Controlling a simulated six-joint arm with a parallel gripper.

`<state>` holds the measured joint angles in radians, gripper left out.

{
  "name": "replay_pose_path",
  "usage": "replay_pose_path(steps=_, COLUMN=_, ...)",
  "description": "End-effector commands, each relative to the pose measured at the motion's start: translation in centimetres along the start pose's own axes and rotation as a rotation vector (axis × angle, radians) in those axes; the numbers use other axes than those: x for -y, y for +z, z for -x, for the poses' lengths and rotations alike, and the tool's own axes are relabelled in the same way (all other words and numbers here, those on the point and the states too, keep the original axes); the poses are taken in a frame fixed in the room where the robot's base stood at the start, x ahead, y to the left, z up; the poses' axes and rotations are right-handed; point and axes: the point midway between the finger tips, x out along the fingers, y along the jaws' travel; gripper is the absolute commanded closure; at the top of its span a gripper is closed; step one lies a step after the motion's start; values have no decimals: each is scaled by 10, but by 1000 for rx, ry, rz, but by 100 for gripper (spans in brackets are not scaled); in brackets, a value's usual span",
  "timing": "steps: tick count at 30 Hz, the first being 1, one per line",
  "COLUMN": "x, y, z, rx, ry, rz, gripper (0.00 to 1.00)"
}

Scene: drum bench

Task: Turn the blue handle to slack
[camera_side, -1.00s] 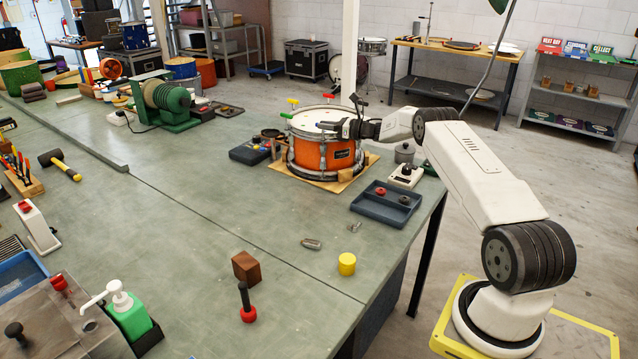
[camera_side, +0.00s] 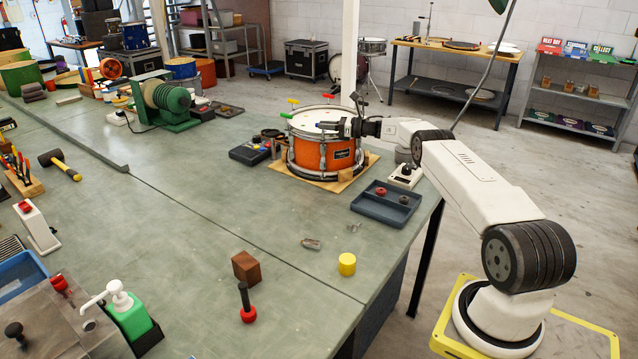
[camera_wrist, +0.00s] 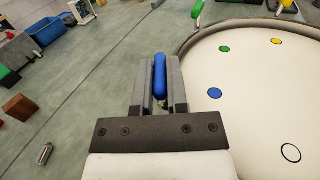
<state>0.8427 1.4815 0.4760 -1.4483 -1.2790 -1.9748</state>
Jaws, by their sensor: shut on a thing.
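The blue handle (camera_wrist: 160,76) is between the two fingers of my gripper (camera_wrist: 160,80) in the wrist view, and the fingers are shut on it. The handle stands at the left rim of the orange drum (camera_side: 308,157). The drum's white head (camera_wrist: 255,100) carries green, yellow, blue and white spots. A green handle (camera_wrist: 197,12) shows at the rim in the wrist view. Red, yellow and green handles stand around the drum in the side view.
The drum sits on a wooden board (camera_side: 345,183). A dark tray (camera_side: 386,204) with small rings lies in front of it. A black box (camera_side: 249,152) is to its left. A yellow cylinder (camera_side: 347,264) and a brown block (camera_side: 246,266) stand nearer. The bench middle is largely clear.

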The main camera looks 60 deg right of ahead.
Motion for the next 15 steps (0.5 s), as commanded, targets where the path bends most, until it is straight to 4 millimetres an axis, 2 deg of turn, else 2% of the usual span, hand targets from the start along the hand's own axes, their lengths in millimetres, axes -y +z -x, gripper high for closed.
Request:
replay_pose_path(steps=2, x=1, y=2, z=0, rx=1, ry=-3, rz=4, gripper=100)
replay_pose_path(steps=3, x=1, y=2, z=0, rx=1, ry=-2, rz=4, gripper=70)
replay_pose_path(steps=5, x=0, y=2, z=0, rx=1, ry=-2, rz=3, gripper=51)
replay_pose_path(steps=6, x=0, y=2, z=0, rx=1, ry=-1, rz=3, gripper=47)
replay_pose_path(steps=15, x=0, y=0, z=0, rx=0, ry=0, rz=1, gripper=47)
